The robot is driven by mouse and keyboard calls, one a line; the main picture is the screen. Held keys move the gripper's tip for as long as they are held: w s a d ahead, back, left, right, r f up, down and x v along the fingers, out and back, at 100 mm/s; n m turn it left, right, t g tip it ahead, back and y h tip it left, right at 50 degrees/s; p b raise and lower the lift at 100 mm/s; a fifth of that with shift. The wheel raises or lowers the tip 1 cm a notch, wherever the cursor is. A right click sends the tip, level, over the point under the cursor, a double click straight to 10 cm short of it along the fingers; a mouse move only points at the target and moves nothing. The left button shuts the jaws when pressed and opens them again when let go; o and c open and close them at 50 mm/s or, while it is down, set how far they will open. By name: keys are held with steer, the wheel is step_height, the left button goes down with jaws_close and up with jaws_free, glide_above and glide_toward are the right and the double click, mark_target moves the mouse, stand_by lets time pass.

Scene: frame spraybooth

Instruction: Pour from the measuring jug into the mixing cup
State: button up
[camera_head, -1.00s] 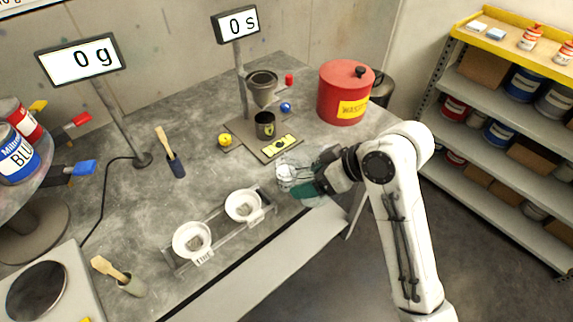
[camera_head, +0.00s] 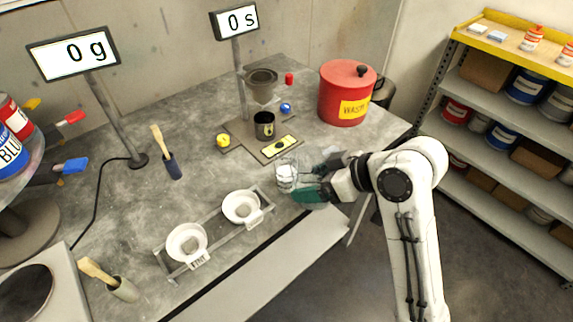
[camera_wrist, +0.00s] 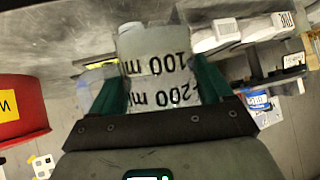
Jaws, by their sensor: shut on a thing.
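The measuring jug, a small clear vessel (camera_head: 286,177), is between the fingers of my gripper (camera_head: 308,177) near the front edge of the bench. In the wrist view the jug (camera_wrist: 155,62) fills the space between the green fingers (camera_wrist: 158,88), and its 100 ml and 200 ml marks show upside down. My gripper is shut on it. The jug looks about upright; its contents are not clear. A dark metal cup (camera_head: 264,125) stands beyond it, below a grey funnel cup (camera_head: 262,84); I cannot tell whether this is the mixing cup.
A red waste can (camera_head: 341,108) stands behind my gripper. A rack with white strainer funnels (camera_head: 241,207) is to the left. Shelves stand at right.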

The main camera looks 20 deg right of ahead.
steer(key=shift+s+f+t+y+b, duration=0.25)
steer(key=shift+f+t+b, duration=0.4)
steer(key=shift+b, duration=1.15)
steer(key=shift+r, duration=0.25)
steer(key=shift+n+t+y, duration=0.25)
steer(key=shift+n+t, duration=0.15)
steer(key=shift+t, duration=0.35)
steer(key=shift+s+d+r, duration=0.25)
steer(key=shift+s+r, duration=0.35)
steer(key=shift+s, duration=0.3)
steer(key=shift+s+d+r, duration=0.25)
steer(key=shift+s+r, duration=0.35)
steer(key=shift+s, duration=0.3)
steer(key=shift+s+d+r+p, duration=0.25)
steer(key=shift+s+r+p, duration=0.55)
steer(key=shift+s, duration=0.2)
